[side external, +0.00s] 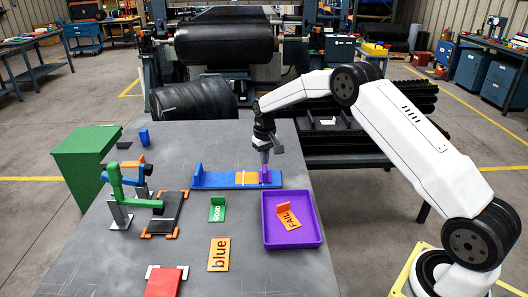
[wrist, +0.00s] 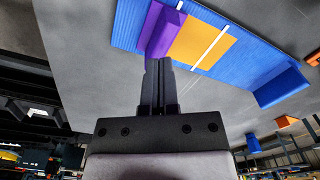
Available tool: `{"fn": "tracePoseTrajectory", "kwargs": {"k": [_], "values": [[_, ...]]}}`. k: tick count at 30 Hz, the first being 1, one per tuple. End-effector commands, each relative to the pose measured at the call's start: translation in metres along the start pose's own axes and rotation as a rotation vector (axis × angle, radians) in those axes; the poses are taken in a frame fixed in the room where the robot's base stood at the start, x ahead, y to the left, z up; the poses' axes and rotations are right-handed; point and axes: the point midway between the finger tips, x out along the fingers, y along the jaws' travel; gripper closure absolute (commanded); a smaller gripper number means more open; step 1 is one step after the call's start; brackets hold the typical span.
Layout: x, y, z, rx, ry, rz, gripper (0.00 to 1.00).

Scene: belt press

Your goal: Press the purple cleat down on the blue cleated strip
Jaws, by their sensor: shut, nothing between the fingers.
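The blue cleated strip (side external: 222,180) lies on the grey table, with a blue cleat (side external: 197,173) upright at its left end and an orange patch (side external: 247,179) near its middle. The purple cleat (side external: 264,171) stands on the strip just right of the orange patch. In the wrist view the purple cleat (wrist: 160,32) lies beside the orange patch (wrist: 200,42), across the strip (wrist: 128,22). My gripper (side external: 265,149) is shut and empty, pointing down over the purple cleat. Its fingertips (wrist: 158,63) are at the cleat's edge in the wrist view; I cannot tell whether they touch it.
A purple tray (side external: 292,243) with an orange FAIL marker (side external: 289,217) stands in front of the strip. A green GOOD marker (side external: 217,209), an orange "blue" card (side external: 219,254) and a red block (side external: 165,282) are nearby. A green-handled fixture (side external: 125,190) stands at left.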

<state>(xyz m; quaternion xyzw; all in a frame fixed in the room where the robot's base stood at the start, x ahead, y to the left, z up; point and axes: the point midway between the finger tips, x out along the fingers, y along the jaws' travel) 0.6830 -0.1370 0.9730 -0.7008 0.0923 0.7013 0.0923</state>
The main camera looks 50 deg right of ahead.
Motion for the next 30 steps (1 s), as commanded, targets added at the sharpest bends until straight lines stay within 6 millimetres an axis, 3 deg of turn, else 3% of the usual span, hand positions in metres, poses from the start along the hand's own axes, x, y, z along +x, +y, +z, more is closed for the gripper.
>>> {"fn": "tracePoseTrajectory", "kwargs": {"k": [30], "values": [[0.011,0.000,0.000,0.000,0.001,0.000,1.00]]}}
